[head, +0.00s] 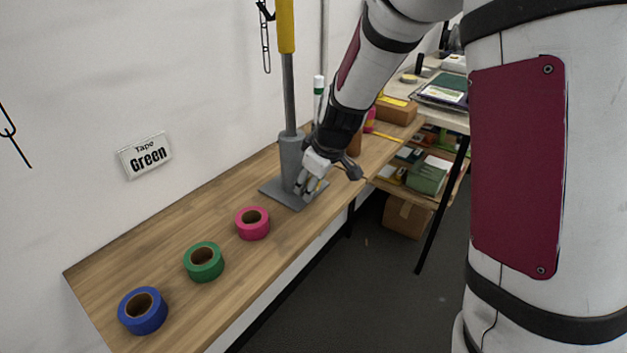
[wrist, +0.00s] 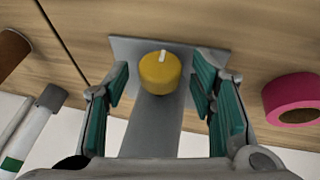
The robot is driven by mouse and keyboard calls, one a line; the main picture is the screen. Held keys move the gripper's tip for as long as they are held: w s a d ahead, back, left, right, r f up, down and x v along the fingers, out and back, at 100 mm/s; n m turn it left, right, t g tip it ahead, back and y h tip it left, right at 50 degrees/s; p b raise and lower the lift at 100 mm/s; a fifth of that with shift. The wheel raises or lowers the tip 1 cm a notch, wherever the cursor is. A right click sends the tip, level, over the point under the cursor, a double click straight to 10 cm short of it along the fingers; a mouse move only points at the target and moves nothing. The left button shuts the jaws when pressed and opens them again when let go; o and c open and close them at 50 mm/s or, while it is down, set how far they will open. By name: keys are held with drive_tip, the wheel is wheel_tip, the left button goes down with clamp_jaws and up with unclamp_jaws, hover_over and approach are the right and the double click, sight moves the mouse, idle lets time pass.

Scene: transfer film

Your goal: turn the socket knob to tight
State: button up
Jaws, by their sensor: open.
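The knob (wrist: 160,72) is a yellow round cap with a white pointer line, seen in the wrist view between my open fingers. Its line points up and slightly right in that view. It sits at a grey socket on a grey base plate (wrist: 128,52). My gripper (wrist: 160,100) is open, its green-padded fingers on either side of the knob with gaps to both sides. In the head view my gripper (head: 308,188) is at the grey stand (head: 291,150), above the base plate (head: 275,192); the knob is hidden there. I see no mark for tight.
Pink (head: 253,223), green (head: 204,261) and blue (head: 143,311) tape rolls lie along the wooden bench (head: 180,235). A yellow-topped pole (head: 286,28) rises from the stand. A white tube with a green band (head: 319,90) stands behind. A wall sign reads "Tape Green" (head: 146,155).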

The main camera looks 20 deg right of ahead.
drive_tip(key=c, duration=1.1)
drive_tip(key=shift+c, duration=0.2)
drive_tip(key=shift+b, duration=0.4)
drive_tip(key=shift+w+d+f+g+y+b, duration=0.1)
drive_tip(key=shift+w+d+g+y+b, duration=0.05)
drive_tip(key=shift+g+y+b, duration=0.35)
drive_tip(key=shift+w+d+m+g+y+b, duration=0.15)
drive_tip(key=shift+m+g+y+b, duration=0.25)
drive_tip(key=shift+g+y+b, duration=0.35)
drive_tip(key=g+y, duration=0.1)
drive_tip(key=y, duration=0.2)
drive_tip(key=shift+d+m+g, duration=0.1)
drive_tip(key=shift+m+g, duration=0.15)
drive_tip(key=shift+m, duration=0.05)
drive_tip(key=shift+d+m+g+y, duration=0.1)
drive_tip(key=shift+m+g+y, duration=0.2)
drive_tip(key=shift+g+y, duration=0.7)
drive_tip(key=shift+y, duration=0.35)
